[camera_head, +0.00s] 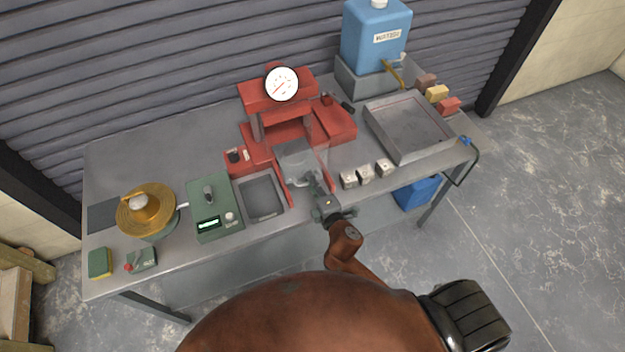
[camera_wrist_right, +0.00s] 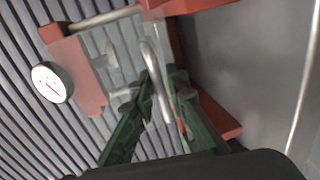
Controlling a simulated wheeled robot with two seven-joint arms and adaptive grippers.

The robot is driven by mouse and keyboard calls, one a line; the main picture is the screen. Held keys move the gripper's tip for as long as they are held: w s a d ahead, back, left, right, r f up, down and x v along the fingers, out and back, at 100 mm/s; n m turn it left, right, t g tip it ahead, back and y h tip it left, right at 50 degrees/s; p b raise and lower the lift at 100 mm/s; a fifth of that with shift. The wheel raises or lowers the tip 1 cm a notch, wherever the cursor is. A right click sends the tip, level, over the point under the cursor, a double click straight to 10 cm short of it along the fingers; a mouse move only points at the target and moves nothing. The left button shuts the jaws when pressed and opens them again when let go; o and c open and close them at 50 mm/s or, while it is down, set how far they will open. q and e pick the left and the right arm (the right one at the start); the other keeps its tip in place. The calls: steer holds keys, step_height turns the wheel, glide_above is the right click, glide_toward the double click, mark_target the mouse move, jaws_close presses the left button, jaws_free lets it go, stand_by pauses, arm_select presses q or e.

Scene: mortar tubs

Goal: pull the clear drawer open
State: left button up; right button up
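The clear drawer (camera_head: 296,160) is a see-through box at the front of the red press (camera_head: 262,138), between its red rails. In the right wrist view the clear drawer (camera_wrist_right: 125,40) shows as a pale transparent panel with a curved metal handle (camera_wrist_right: 153,65). My right gripper (camera_head: 312,182) is at the drawer's front. In the wrist view its green fingers (camera_wrist_right: 161,88) close in on both sides of the handle, which lies between the tips. How far the drawer stands out is hard to tell through its clear walls. My left gripper is not in view.
On the bench, a grey tray (camera_head: 244,196) and green scale (camera_head: 214,234) stand left of the drawer. Several small metal cubes (camera_head: 365,173) and a large shallow tray (camera_head: 448,143) are to the right. A blue water container (camera_head: 363,45) stands behind. The floor in front is clear.

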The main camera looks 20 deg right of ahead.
steer(key=shift+o, duration=1.3)
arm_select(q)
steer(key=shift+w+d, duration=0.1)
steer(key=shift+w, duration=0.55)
arm_select(e)
steer(key=v, duration=1.2)
steer(key=shift+d, duration=0.1)
